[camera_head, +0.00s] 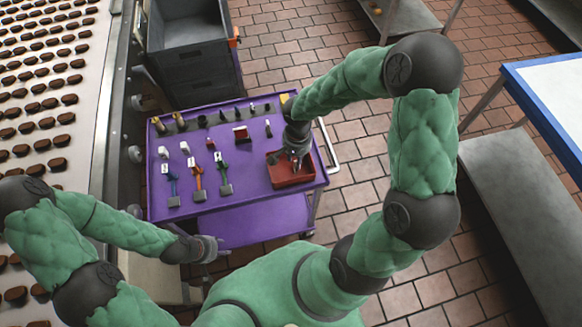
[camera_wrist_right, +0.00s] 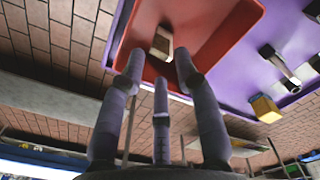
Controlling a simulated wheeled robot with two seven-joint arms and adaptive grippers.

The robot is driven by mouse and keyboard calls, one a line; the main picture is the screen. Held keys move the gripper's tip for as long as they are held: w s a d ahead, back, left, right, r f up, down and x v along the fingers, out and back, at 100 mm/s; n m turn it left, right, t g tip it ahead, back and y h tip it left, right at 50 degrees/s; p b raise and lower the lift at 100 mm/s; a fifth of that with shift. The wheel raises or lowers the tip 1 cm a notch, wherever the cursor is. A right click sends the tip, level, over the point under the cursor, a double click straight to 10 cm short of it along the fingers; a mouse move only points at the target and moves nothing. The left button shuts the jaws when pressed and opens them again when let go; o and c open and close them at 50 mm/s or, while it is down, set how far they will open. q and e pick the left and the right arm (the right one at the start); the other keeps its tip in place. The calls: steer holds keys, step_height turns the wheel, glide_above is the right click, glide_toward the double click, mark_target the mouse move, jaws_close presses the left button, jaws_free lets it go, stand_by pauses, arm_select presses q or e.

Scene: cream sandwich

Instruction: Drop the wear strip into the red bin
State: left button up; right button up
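The red bin (camera_head: 297,182) sits at the right end of the purple cart top; its red floor and rim fill the upper middle of the right wrist view (camera_wrist_right: 222,48). My right gripper (camera_head: 296,160) is over the bin, pointing down. In the right wrist view its fingers (camera_wrist_right: 160,72) are spread with nothing between their tips. A small beige and brown block (camera_wrist_right: 161,43) shows just past the fingertips, against the bin's floor; I cannot tell for sure that it is the wear strip. My left gripper (camera_head: 211,248) hangs by the cart's near edge, its fingers too small to read.
The purple cart (camera_head: 240,180) carries several tools with coloured handles (camera_head: 196,177), small dark parts and a small red holder (camera_head: 241,135). A conveyor with brown pieces (camera_head: 50,90) runs along the left. A grey crate (camera_head: 186,35) stands behind; a steel table (camera_head: 520,220) is at right.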

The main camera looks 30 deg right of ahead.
steer(key=shift+r, duration=0.15)
step_height(320, 180, up, 12)
stand_by(0.7)
steer(key=shift+f, duration=0.2)
